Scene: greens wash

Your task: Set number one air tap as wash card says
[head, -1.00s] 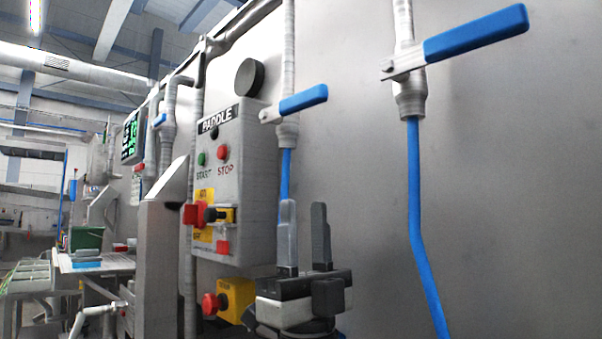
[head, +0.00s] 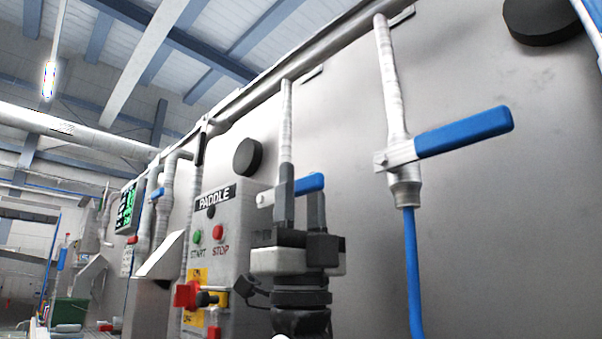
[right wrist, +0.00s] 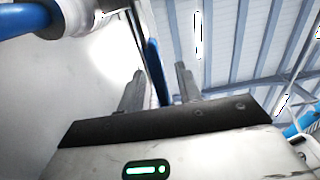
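My right gripper (head: 300,196) is raised in front of the steel wall, fingers pointing up and apart. Between and just behind its fingertips is the blue lever (head: 311,183) of the farther air tap, lying roughly level. In the right wrist view the open fingers (right wrist: 159,82) show with a blue lever (right wrist: 153,58) in the gap; I cannot tell whether they touch it. A nearer air tap has a longer blue lever (head: 465,132), also nearly level, with a blue hose (head: 412,265) below. No tap number is readable. I cannot make out a wash card. My left gripper is not in view.
A grey PADDLE control box (head: 216,232) with green and red buttons and a red switch (head: 186,295) is left of my gripper. A display with green text (head: 126,207) hangs farther left. A pipe (head: 330,48) runs along the wall top.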

